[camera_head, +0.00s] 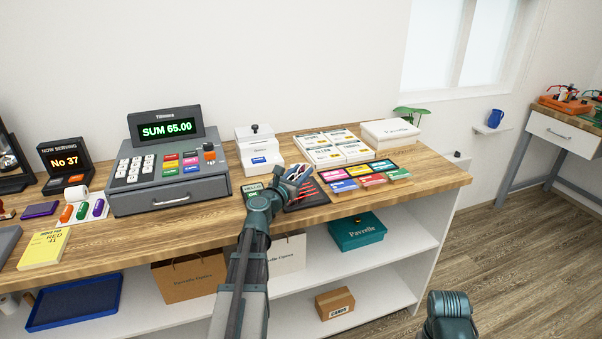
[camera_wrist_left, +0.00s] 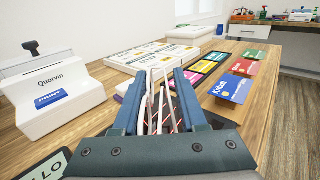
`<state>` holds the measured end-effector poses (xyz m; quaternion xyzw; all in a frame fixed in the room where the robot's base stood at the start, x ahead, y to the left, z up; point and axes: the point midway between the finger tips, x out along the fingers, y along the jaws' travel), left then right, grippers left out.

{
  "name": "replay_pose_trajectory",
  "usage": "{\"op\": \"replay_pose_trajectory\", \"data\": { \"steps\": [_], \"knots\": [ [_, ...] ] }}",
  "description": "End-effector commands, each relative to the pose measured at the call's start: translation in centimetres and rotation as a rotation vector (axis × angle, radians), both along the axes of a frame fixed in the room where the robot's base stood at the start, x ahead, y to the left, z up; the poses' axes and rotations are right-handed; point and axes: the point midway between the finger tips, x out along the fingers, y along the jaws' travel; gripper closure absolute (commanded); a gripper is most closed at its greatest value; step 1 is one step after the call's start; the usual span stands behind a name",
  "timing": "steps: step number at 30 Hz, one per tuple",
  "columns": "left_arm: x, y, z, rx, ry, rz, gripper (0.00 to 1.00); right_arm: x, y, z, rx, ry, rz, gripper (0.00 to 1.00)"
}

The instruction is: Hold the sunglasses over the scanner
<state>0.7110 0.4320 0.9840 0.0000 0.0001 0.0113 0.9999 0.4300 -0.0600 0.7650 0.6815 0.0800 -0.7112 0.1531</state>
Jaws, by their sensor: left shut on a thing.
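My left gripper (camera_head: 297,173) is shut on the sunglasses, which show in the left wrist view as thin pale frame parts (camera_wrist_left: 151,95) between the fingers (camera_wrist_left: 159,80). Their lenses are hard to make out. In the head view they are small and mostly hidden by the gripper. The scanner (camera_head: 316,197) is a dark plate with red lines, set on the counter. The gripper and sunglasses are above it, and red lines show between the fingers in the wrist view. Its small display (camera_head: 252,187) reads HELLO OK.
The wooden counter (camera_head: 220,222) holds a grey cash register (camera_head: 170,165) and a white printer (camera_head: 258,152) left of the scanner. White boxes (camera_head: 335,148) stand behind. Several coloured cards (camera_head: 371,180) lie to the right. Bare counter lies at the right end.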

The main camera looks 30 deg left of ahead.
Motion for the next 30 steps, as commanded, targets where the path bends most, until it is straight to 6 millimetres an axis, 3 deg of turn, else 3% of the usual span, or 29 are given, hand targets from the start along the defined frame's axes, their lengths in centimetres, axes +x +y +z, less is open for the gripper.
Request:
{"op": "replay_pose_trajectory", "data": {
  "steps": [5,18,30],
  "knots": [
    [0.0,0.0,0.6,0.0,0.0,0.0,1.0,0.0,0.0,0.6,0.0,0.0,0.0,0.5],
    [0.0,0.0,5.2,0.0,0.0,0.0,1.0,0.0,0.0,5.2,0.0,0.0,0.0,0.5],
    [-1.1,-0.9,5.4,0.0,0.0,-0.002,1.0,0.0,0.0,5.4,0.0,0.0,0.0,0.5]
  ]
}}
